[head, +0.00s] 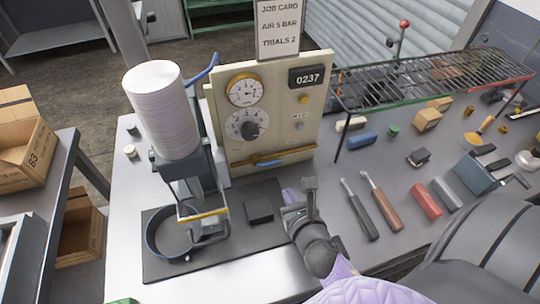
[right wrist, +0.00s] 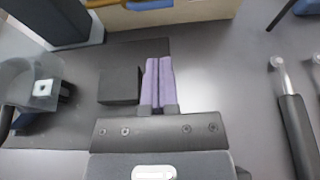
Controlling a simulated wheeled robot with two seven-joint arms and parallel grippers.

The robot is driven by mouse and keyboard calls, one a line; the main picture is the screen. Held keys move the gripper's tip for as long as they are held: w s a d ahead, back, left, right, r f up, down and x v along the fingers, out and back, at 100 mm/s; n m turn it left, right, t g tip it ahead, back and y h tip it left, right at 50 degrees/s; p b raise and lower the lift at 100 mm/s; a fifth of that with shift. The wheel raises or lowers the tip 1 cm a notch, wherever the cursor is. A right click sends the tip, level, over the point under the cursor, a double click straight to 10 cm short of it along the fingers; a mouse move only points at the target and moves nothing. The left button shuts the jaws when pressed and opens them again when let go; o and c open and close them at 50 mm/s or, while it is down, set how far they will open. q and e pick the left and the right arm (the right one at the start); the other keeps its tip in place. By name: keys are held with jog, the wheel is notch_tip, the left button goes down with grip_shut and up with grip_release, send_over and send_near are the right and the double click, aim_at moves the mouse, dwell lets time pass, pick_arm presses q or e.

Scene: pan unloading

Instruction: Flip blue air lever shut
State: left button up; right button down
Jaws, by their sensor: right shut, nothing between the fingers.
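A blue lever (head: 268,163) lies roughly along the brass pipe (head: 300,152) at the foot of the cream gauge panel (head: 285,125). The lever also shows at the top edge of the right wrist view (right wrist: 150,5), partly cut off. My right gripper (head: 290,196) is in front of the panel, below the lever in the picture and apart from it. Its purple fingers (right wrist: 158,80) are shut together with nothing between them. They point toward the pipe. My left gripper is in neither view.
A press with a white cylinder (head: 160,110) and a round pan (head: 170,237) stands left of my gripper. A small black block (head: 259,210) lies on the dark mat (head: 160,270). Screwdriver-like tools (head: 360,210) and a red block (head: 425,200) lie to the right, near a wire rack (head: 430,80).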

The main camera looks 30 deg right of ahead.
aim_at(269, 163)
jog(key=shift+s+a+r, duration=0.1)
jog(key=shift+s, duration=0.35)
jog(key=shift+w, duration=0.35)
jog(key=b+x, duration=0.2)
jog(key=x, duration=0.6)
jog(key=shift+w+f, duration=0.25)
jog(key=shift+w, duration=0.05)
jog(key=shift+w+d+f, duration=0.1)
jog(key=shift+w+d, duration=0.2)
jog(key=shift+w, duration=0.05)
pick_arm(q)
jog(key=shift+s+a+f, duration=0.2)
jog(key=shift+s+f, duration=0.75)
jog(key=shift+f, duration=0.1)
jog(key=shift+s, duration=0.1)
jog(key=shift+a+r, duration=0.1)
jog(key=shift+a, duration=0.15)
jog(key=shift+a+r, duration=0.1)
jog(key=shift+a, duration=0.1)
pick_arm(e)
jog(key=shift+r+n, duration=0.25)
jog(key=shift+n, duration=0.05)
